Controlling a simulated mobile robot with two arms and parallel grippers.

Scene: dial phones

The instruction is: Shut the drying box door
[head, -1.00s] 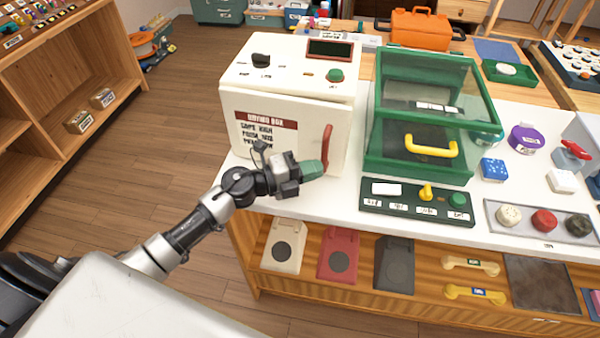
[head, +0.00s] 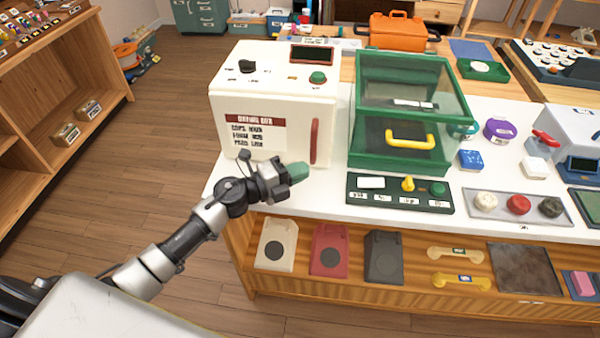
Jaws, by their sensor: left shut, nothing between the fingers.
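The drying box (head: 270,72) is a white cabinet at the left end of the white counter. Its front door (head: 265,125) carries a dark red label and a vertical red handle (head: 314,142) near the right edge. The door looks flush with the box front, with no clear gap showing. My left gripper (head: 299,171) has green fingertips, shut and empty, in front of the door, just below and left of the handle. It looks apart from the door. My right gripper is out of view.
A green clear-sided case (head: 405,163) with a yellow handle stands right of the box. A dark control panel (head: 400,208) lies in front of it. An open shelf below the counter holds several flat items. Wooden floor is clear at the left.

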